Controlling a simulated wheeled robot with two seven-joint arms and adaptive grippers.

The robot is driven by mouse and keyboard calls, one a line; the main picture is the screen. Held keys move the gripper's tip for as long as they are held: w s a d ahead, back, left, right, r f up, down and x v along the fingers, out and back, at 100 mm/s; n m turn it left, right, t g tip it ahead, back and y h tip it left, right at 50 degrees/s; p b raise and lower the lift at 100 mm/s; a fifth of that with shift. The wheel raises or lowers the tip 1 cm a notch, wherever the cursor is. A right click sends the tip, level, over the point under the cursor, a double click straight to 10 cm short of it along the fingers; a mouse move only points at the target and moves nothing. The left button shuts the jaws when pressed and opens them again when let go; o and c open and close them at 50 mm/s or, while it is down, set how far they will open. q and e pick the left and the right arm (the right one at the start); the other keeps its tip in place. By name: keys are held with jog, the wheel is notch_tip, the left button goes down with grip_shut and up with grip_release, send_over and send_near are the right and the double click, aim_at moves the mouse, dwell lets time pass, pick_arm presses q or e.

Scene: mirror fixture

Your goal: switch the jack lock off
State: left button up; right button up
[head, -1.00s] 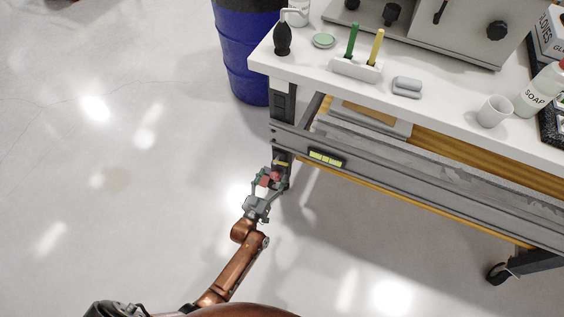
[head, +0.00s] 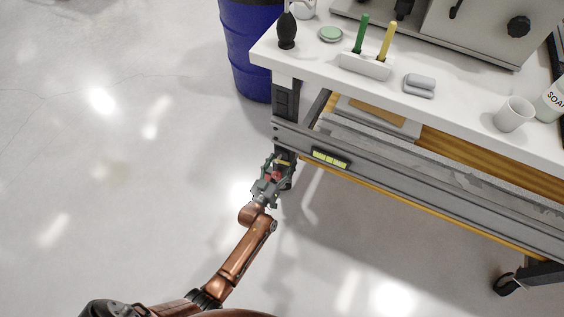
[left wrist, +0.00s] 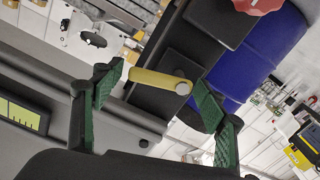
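A short yellow lever (left wrist: 160,82) with a pale round end sits on a dark block on the bench leg (head: 285,98). I take it to be the jack lock. It lies between the green-padded fingers of my left gripper (left wrist: 156,97), with a visible gap at the right finger; contact at the left finger is unclear. In the head view my left gripper (head: 277,168) is at the lower leg, its fingers spread, and the lever (head: 283,162) shows only as a small yellow patch. My right gripper is in neither view.
A red knob (left wrist: 257,4) is above the lever in the wrist view. A blue drum (head: 250,50) stands behind the leg. The white bench top (head: 450,118) overhangs a grey rail with a yellow-green display (head: 330,158). The floor at left is clear.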

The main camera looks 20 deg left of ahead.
pick_arm(q)
jog(key=c, duration=1)
jog(key=shift+d+f+m+p, duration=0.1)
jog(key=shift+m+p, duration=0.2)
jog(key=shift+m, duration=0.6)
jog(key=shift+f+m, duration=0.25)
jog(key=shift+m, duration=0.45)
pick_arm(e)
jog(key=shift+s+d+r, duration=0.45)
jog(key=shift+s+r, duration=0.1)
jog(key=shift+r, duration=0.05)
pick_arm(q)
jog(key=o, duration=1.2)
jog(key=shift+s, duration=0.1)
